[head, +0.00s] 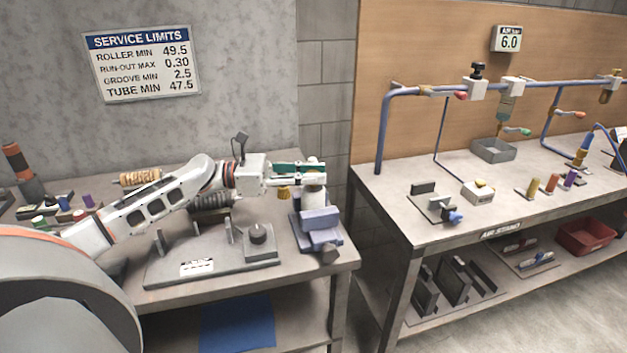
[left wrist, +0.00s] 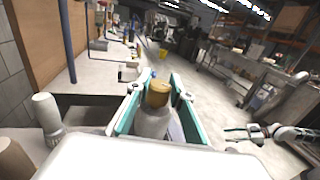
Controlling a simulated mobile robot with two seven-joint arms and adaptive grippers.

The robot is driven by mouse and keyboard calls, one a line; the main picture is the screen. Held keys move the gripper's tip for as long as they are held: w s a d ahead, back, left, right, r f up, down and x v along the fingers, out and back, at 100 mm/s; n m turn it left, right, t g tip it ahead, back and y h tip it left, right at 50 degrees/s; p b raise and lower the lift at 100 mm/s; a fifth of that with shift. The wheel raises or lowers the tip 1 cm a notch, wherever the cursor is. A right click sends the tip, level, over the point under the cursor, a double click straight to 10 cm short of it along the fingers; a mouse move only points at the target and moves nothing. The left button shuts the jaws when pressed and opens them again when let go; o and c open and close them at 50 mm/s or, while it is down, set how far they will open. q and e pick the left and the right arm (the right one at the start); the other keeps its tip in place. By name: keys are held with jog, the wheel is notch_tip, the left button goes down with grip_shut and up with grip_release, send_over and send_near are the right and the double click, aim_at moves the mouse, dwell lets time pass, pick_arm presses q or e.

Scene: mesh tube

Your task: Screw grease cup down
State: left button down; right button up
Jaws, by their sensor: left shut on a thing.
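In the left wrist view, a brass cap (left wrist: 158,92) and a pale grey cylindrical body (left wrist: 151,122) lie between the two teal fingers. The left gripper is shut on the grease cup; the exact contact is partly hidden. A pale upright cylinder (head: 314,186) stands at the fingertips, above a blue vise (head: 320,221).
A grey fixture plate (head: 215,263) with upright posts lies in front of my left arm on the bench. Small coloured parts sit at the bench's left. An air stand table (head: 390,190) with blue piping stands to the right, across a gap.

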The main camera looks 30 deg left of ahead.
pick_arm(q)
jog(key=shift+w+f+m+g+h+b, duration=0.15)
jog(key=shift+m+g+h+b, duration=0.55)
jog(key=shift+g, duration=0.4)
jog(key=shift+m+g, duration=0.5)
jog(key=shift+g, duration=0.1)
jog(key=shift+m+g+h+b, duration=0.3)
jog(key=shift+g+h, duration=0.1)
pick_arm(e)
notch_tip(320, 180, down, 2)
jog(key=shift+s+d+f, duration=0.1)
jog(key=shift+f, duration=0.05)
pick_arm(q)
jog(key=shift+s, duration=0.2)
jog(key=c, duration=1.8)
grip_release()
jog(key=shift+o, duration=0.2)
pick_arm(e)
jog(key=shift+w+d, duration=0.1)
jog(key=shift+w, duration=0.1)
pick_arm(q)
jog(key=v, duration=0.7)
jog(key=shift+a, duration=0.2)
pick_arm(e)
jog(key=shift+s, duration=0.15)
